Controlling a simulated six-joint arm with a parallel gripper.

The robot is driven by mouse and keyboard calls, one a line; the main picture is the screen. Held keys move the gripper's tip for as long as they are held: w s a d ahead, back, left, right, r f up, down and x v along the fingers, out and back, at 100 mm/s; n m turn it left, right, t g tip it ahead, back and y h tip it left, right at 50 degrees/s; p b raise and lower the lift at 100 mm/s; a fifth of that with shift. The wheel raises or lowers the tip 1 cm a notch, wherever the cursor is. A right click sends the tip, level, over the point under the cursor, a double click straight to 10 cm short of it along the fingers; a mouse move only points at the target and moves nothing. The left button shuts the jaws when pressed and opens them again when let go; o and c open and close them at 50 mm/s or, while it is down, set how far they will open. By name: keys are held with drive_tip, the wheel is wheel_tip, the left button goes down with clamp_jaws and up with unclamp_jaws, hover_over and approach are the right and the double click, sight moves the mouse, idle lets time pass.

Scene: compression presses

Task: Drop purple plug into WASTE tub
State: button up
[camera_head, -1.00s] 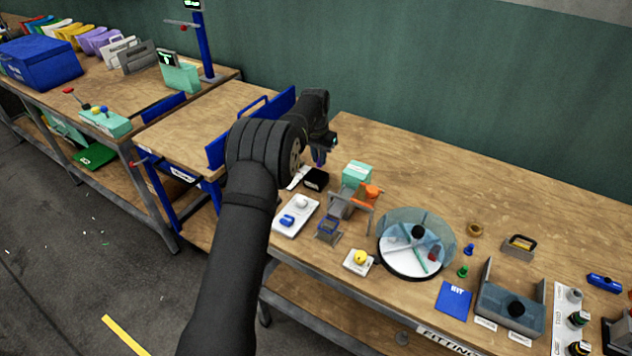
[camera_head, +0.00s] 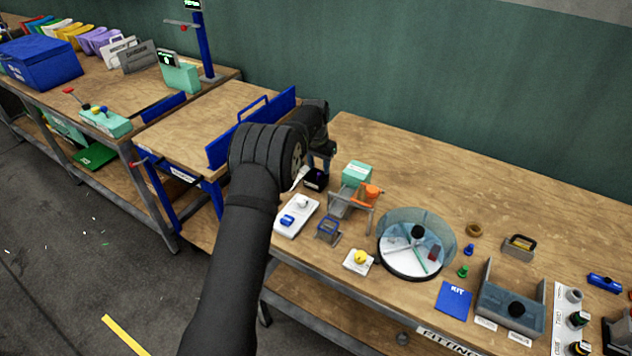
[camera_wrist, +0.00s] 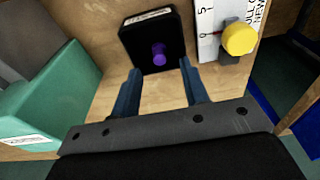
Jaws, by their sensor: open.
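The purple plug (camera_wrist: 158,55) shows against the inside of a small black tub (camera_wrist: 135,58) in the wrist view. It is clear of my fingers; whether it rests on the tub floor I cannot tell. The tub has a white label on its far rim, too small to read. My gripper (camera_wrist: 161,68) is open, its two blue fingers apart at the tub's near side, with nothing between them. In the head view the black tub (camera_head: 314,182) sits on the bench below my gripper (camera_head: 323,170), partly hidden by my arm, with a bit of purple inside.
A teal block (camera_wrist: 35,110) stands left of my fingers in the wrist view. A white scale plate (camera_wrist: 208,30) with a yellow knob (camera_wrist: 239,38) is at the right. In the head view an orange-handled clamp press (camera_head: 350,200) and a round clear-walled dish (camera_head: 415,240) stand right of the tub.

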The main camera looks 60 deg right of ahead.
wheel_tip(320, 180, up, 17)
drive_tip(key=a, duration=0.2)
drive_tip(key=shift+r, duration=0.15)
drive_tip(key=f, duration=0.5)
drive_tip(key=d+f, duration=0.1)
drive_tip(key=f, duration=0.5)
drive_tip(key=d+f, duration=0.1)
drive_tip(key=f, duration=0.5)
drive_tip(key=shift+f, duration=0.15)
drive_tip(key=shift+r, duration=1.15)
drive_tip(key=shift+f, duration=0.1)
